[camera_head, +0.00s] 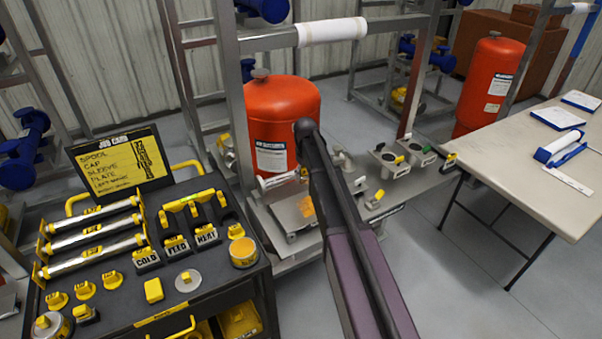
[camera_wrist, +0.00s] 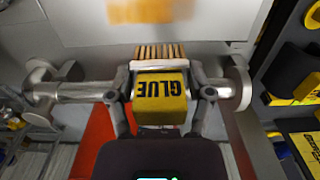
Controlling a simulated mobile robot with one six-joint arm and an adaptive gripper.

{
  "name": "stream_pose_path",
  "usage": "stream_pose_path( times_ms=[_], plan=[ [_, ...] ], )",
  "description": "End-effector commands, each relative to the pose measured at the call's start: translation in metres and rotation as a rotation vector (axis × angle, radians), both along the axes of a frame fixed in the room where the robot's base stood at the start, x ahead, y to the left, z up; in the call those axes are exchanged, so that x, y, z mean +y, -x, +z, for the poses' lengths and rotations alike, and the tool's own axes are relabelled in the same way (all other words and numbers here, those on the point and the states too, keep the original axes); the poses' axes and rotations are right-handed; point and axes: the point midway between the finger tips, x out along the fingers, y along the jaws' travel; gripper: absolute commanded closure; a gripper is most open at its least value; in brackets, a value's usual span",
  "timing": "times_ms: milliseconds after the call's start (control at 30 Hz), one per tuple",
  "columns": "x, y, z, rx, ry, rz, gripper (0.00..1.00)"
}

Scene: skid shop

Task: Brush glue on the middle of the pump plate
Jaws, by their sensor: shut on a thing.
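My gripper (camera_wrist: 160,88) is shut on the yellow block handle of the glue brush (camera_wrist: 160,95), marked GLUE. Its tan bristles (camera_wrist: 157,53) point up the wrist picture over a pale grey metal surface, which looks like the pump plate (camera_wrist: 85,30). I cannot tell whether the bristles touch it. An orange-yellow patch (camera_wrist: 140,9) lies on that surface beyond the bristles. In the head view the plate (camera_head: 280,216) lies in front of the left red tank, with the orange patch (camera_head: 306,206) on it. My arm hides the gripper and brush there.
A silver pipe (camera_wrist: 80,91) with round ends runs close by the gripper. The left red tank (camera_head: 282,105) and steel frame (camera_head: 233,90) stand close to my arm. A black tool cart (camera_head: 120,290) is at left, a table (camera_head: 545,185) at right. Floor (camera_head: 455,270) is clear between.

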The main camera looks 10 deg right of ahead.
Motion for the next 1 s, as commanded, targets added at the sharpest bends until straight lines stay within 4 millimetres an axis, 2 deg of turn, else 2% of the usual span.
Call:
stream_pose_path(
  times_ms=[333, 600, 1000],
  plan=[
    [0.000, 0.000, 0.000, 0.000, 0.000, -0.002, 0.71],
    [0.019, 0.003, 0.000, 0.000, 0.001, -0.014, 0.71],
    [0.018, 0.003, -0.002, 0.000, 0.001, -0.015, 0.71]
  ],
)
